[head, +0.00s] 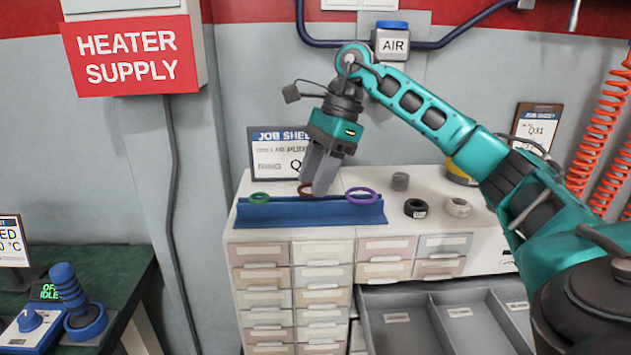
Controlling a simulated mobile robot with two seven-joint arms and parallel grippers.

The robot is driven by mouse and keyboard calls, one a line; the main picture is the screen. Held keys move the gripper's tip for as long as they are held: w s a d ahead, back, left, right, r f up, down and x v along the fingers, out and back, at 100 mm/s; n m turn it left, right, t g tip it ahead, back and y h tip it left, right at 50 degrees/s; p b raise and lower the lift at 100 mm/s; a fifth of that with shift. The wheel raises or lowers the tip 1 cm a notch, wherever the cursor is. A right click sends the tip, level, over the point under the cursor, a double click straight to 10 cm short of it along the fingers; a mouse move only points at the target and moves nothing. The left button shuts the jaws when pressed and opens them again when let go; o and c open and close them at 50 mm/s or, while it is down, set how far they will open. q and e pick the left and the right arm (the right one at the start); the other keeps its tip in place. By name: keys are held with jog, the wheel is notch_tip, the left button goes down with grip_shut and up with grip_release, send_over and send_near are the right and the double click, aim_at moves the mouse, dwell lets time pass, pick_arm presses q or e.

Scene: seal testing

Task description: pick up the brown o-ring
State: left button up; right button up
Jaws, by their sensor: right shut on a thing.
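The brown o-ring (304,190) is at the middle of the blue rack (290,216) on top of the drawer cabinet. It is mostly hidden behind my right gripper's fingers. My right gripper (319,190) comes down from above and is shut on the brown o-ring. A green o-ring (260,198) is on the rack to its left and a purple o-ring (361,196) to its right. I cannot tell whether the brown o-ring still touches the rack. My left gripper is not in view.
A job sheet (279,150) stands behind the rack. An open drawer (400,335) sticks out below. A green bench (110,268) is at left.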

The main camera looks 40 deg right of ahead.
notch_tip(320, 180, up, 18)
jog(key=p, duration=0.1)
jog(key=shift+r, duration=0.2)
dwell(0.6)
